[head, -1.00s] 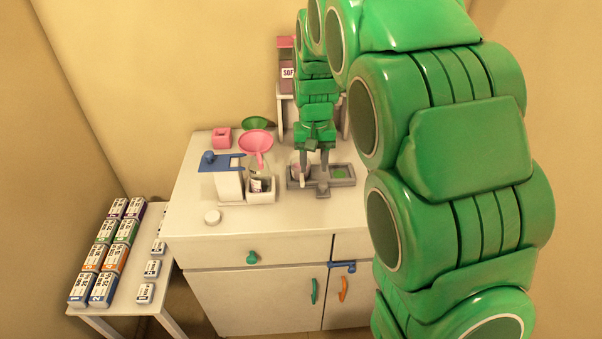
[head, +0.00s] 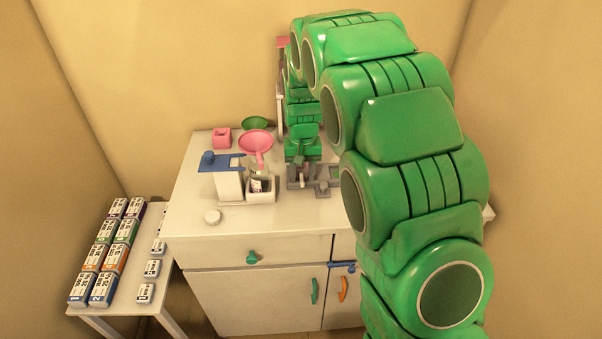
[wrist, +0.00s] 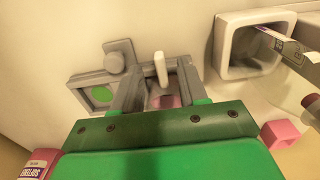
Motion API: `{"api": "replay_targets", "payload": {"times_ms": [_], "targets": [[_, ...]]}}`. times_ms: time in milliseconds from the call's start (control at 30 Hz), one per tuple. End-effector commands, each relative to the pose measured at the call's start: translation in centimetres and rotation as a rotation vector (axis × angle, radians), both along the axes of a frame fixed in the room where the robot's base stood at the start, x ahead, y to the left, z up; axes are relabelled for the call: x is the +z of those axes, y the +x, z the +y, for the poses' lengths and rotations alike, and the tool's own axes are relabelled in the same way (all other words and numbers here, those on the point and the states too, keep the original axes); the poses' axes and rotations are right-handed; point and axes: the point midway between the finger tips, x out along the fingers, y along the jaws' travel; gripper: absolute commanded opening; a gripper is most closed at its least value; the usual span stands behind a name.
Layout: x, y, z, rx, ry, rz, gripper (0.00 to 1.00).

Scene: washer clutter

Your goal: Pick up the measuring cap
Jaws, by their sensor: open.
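A small pale, pinkish piece, seemingly the measuring cap (wrist: 168,101), shows between the fingers of my gripper (wrist: 160,70) in the wrist view. An upright white tab (wrist: 160,68) stands beside it, near the fingertips; I cannot tell if the two are one thing. My gripper is open, with one finger on each side of the pinkish piece. I cannot tell whether either finger touches it. In the head view my gripper (head: 303,172) is low over the grey tray (head: 295,189), and my arm hides part of that tray.
The counter front is mostly clear.

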Motion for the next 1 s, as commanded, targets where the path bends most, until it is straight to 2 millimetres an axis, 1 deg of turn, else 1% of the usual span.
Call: {"api": "replay_targets", "payload": {"times_ms": [33,100,200,300,467,567,700,767,1000], "targets": [[-0.8,-0.1,0.1,0.000,-0.001,0.005,0.43],[-1.8,-0.1,0.1,0.000,-0.001,0.006,0.43],[-2.8,0.0,0.1,0.000,0.000,0.003,0.43],[-3.2,0.1,0.1,0.000,0.000,-0.001,0.43],[-3.2,0.0,0.1,0.000,0.000,-0.001,0.43],[-3.2,0.0,0.1,0.000,0.000,-0.001,0.29],[-3.1,0.0,0.1,0.000,0.000,0.000,0.07],[-3.1,0.0,0.1,0.000,0.000,0.000,0.00],[-3.1,0.0,0.1,0.000,0.000,0.000,0.00]]}}
